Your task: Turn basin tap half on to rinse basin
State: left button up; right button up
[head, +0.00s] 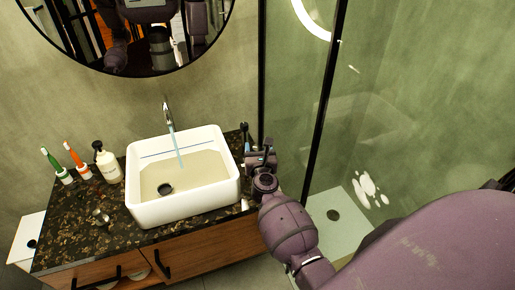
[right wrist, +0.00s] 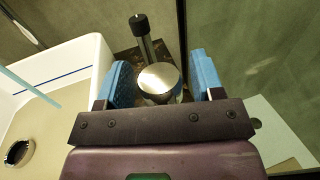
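The white rectangular basin (head: 232,182) stands on the dark speckled counter, with murky water and a dark round drain (head: 165,189) in it. The chrome spout (head: 168,115) rises behind it, and a pale blue stream (head: 180,155) runs into the basin. My right gripper (head: 262,152) is just right of the basin. In the right wrist view, its blue-padded fingers (right wrist: 163,80) are open around a round metal knob (right wrist: 160,77) with a dark-tipped lever (right wrist: 141,28). The left pad is close to the knob; a gap shows on the right. Contact cannot be told. My left gripper is out of view.
On the counter's left (head: 75,225) stand a green toothbrush (head: 52,160), an orange toothbrush (head: 73,156), a pump bottle (head: 107,163) and a small metallic object (head: 101,217). A dark-framed glass screen (head: 323,100) stands right of my right gripper. A round mirror (head: 130,45) hangs above.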

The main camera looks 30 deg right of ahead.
jog(key=c, duration=0.8)
jog(key=shift+o, duration=0.2)
jog(key=shift+r+n+t+y+p, duration=0.1)
jog(key=shift+n+t+y+p, duration=0.4)
jog(key=shift+n+y, duration=0.6)
jog(key=shift+n+t+y, duration=0.4)
jog(key=shift+n+y, duration=0.1)
jog(key=shift+y, duration=0.7)
jog(key=shift+n+y, duration=0.6)
jog(key=shift+y, duration=0.4)
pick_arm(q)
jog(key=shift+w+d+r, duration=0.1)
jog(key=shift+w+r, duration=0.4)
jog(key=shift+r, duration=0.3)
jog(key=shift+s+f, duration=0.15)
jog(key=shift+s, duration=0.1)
pick_arm(e)
jog(key=o, duration=0.9)
jog(key=shift+w, duration=0.1)
jog(key=shift+o, duration=0.2)
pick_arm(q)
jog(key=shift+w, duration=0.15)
